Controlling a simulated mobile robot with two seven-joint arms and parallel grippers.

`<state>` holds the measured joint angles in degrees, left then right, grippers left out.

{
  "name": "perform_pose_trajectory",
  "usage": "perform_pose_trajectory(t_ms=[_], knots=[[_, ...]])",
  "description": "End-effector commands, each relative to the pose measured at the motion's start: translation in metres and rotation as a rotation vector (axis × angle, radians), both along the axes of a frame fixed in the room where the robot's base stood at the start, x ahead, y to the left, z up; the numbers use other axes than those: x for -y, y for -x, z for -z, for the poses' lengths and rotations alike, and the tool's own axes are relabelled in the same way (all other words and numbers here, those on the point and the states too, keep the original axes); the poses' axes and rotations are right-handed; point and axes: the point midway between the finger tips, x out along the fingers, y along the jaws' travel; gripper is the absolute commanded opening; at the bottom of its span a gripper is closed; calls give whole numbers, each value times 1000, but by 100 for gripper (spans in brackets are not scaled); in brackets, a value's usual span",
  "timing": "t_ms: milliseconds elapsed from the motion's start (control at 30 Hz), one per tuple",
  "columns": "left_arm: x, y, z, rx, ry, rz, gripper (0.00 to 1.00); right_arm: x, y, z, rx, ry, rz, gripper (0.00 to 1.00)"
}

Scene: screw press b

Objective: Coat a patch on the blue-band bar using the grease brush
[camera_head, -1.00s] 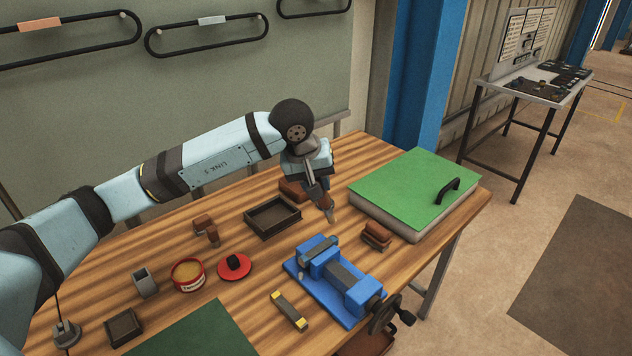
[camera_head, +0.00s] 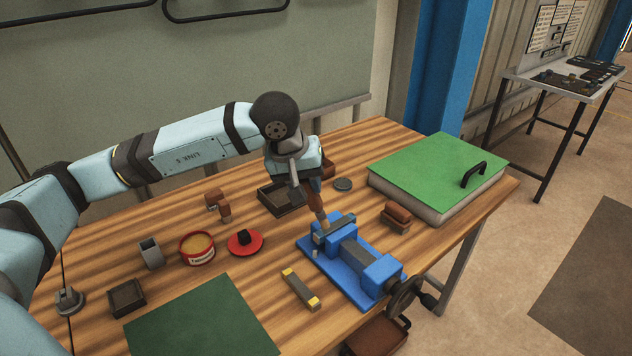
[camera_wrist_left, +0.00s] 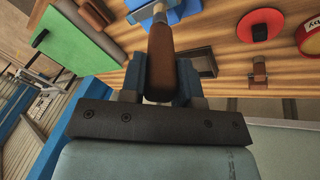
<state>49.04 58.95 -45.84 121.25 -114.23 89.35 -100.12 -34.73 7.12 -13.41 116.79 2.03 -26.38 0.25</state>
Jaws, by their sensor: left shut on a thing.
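The handle (camera_wrist_left: 162,55) also shows between the fingers in the left wrist view. A grey bar that looks like the blue-band bar (camera_head: 336,229) lies across the vise jaws right by the brush tip. Its bands are hard to make out, and I cannot tell whether the tip touches it. An open red grease tin (camera_head: 197,250) stands to the left. My right gripper is out of view.
A yellow-ended bar (camera_head: 301,289) lies in front of the vise. A red lid (camera_head: 252,249), a dark tray (camera_head: 272,203) and a brown block (camera_head: 397,217) are nearby. A green-topped case (camera_head: 430,168) fills the back right. A green mat (camera_head: 200,325) lies at the front.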

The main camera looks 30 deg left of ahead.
Motion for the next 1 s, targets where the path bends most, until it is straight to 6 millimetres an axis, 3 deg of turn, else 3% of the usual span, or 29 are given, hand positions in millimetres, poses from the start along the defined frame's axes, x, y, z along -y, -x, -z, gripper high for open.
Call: perform_pose_trajectory(t_ms=[1000], knots=[[-1, 3, 0, 1, 0, 0, 6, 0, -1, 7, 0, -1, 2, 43]])
